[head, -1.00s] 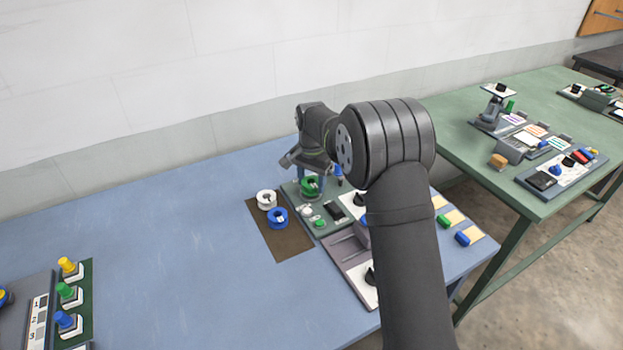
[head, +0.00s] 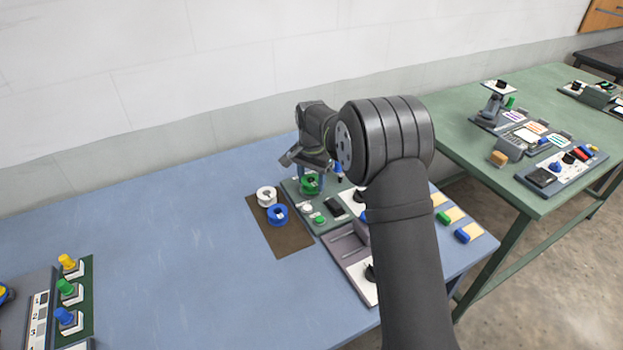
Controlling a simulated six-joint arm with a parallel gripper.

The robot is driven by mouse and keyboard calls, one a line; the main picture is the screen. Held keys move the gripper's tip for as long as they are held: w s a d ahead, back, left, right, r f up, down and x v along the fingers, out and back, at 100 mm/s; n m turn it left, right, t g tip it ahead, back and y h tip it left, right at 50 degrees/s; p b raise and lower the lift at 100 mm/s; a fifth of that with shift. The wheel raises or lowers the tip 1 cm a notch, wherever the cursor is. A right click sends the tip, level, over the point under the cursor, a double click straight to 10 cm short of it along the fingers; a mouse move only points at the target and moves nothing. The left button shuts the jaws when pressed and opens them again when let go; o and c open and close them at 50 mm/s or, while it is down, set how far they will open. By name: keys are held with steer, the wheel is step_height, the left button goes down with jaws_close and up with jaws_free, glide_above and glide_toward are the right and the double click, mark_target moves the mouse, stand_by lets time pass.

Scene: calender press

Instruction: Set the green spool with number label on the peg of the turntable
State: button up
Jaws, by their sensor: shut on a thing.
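The green spool (head: 310,186) is at the back left corner of the dark green panel (head: 329,225). My gripper (head: 310,179) reaches down over it from above and is shut on it. The spool looks upright, with its hole facing up. The turntable and its peg cannot be made out; the gripper and spool cover that spot. Whether the spool touches the panel is too small to tell. No number label is readable.
A white spool (head: 266,197) and a blue spool (head: 277,215) lie on a brown mat (head: 288,241) left of the panel. A grey unit (head: 349,257) stands in front. My arm hides the right part.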

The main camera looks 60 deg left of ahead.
steer(key=shift+f, duration=0.1)
stand_by(0.3)
steer(key=o, duration=1.6)
steer(key=shift+r, duration=3.5)
steer(key=shift+f, duration=3.5)
steer(key=shift+r, duration=0.1)
